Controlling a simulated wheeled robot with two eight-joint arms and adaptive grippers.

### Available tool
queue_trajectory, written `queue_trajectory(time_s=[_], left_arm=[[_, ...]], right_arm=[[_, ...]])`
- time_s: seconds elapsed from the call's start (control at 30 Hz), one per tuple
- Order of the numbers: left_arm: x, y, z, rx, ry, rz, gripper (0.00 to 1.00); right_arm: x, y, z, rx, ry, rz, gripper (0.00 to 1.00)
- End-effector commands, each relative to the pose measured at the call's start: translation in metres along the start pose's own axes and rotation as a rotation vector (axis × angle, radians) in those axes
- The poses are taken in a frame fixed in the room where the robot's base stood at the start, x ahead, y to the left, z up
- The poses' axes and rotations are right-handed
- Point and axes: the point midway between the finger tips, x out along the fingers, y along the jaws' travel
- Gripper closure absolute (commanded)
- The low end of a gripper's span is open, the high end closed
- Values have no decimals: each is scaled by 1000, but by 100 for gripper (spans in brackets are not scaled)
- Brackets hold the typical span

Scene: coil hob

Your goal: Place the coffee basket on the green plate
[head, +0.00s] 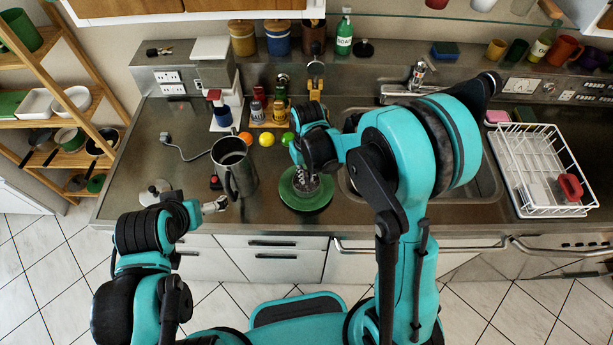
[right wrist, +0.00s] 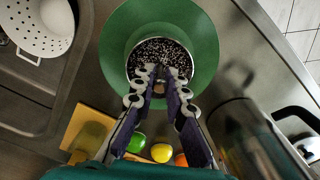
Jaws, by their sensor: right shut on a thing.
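The coffee basket (head: 306,182) is a small round metal cup filled with dark speckled grounds. In the right wrist view the basket (right wrist: 160,52) shows within the outline of the green plate (right wrist: 205,45). The round green plate (head: 305,203) lies on the steel counter left of the sink. My right gripper (right wrist: 158,82) is shut on the near rim of the basket, above the plate. I cannot tell whether the basket's base touches the plate. My left gripper (head: 217,205) is over the counter's front edge, left of the plate, apart from the basket; its jaw opening is unclear.
A tall metal pot (head: 234,168) stands left of the plate. An orange, a yellow ball (head: 267,139) and a green fruit lie behind it. Bottles on a wooden board (head: 268,122) stand further back. The sink and a white dish rack (head: 545,170) are to the right.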

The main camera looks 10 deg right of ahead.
Motion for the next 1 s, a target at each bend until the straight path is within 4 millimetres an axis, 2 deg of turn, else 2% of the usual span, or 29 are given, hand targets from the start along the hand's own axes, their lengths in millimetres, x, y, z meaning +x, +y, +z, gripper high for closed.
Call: queue_trajectory(time_s=[0.03,0.43,0.47,0.5,0.53,0.83,1.0], left_arm=[[2,0,1,0,0,0,0],[6,0,4,0,0,0,0],[5,0,3,0,0,0,0],[4,0,3,0,0,0,0],[4,0,3,0,0,0,0],[3,0,2,0,0,0,0],[-2,0,-2,0,0,0,0]], right_arm=[[6,0,0,0,0,0,100],[12,0,0,0,0,0,100],[10,0,0,0,0,0,80],[10,0,0,0,0,0,69],[10,0,0,0,0,0,67],[9,0,0,0,0,0,67],[-8,0,0,0,0,0,67]])
